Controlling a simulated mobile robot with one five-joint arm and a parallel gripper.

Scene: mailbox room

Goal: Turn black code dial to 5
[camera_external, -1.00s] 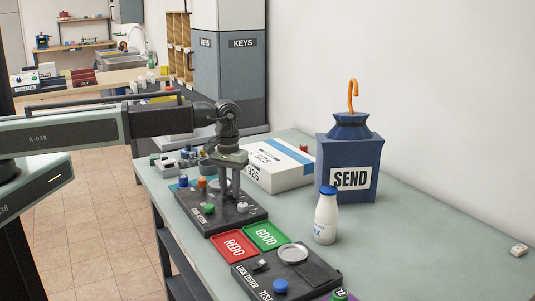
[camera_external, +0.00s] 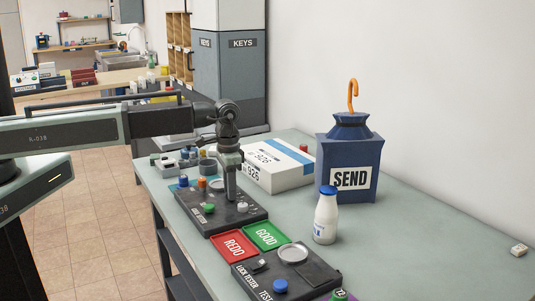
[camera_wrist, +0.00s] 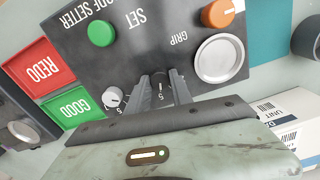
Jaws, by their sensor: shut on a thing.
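My gripper (camera_external: 230,198) points straight down onto the dark code setter panel (camera_external: 253,219). In the wrist view my gripper (camera_wrist: 162,90) has its two fingers close together around a small black dial (camera_wrist: 161,84). The fingers hide most of the dial, so its pointer setting cannot be read. A green button (camera_wrist: 101,33), an orange knob (camera_wrist: 218,13) and a round silver plate (camera_wrist: 219,58) are on the same panel.
Red REDO (camera_external: 234,245) and green GOOD (camera_external: 266,236) trays lie in front of the panel. A lock tester panel (camera_external: 300,262) is nearer. A milk bottle (camera_external: 325,217), a blue SEND box (camera_external: 348,165) and a white carton (camera_external: 293,174) stand right of my gripper.

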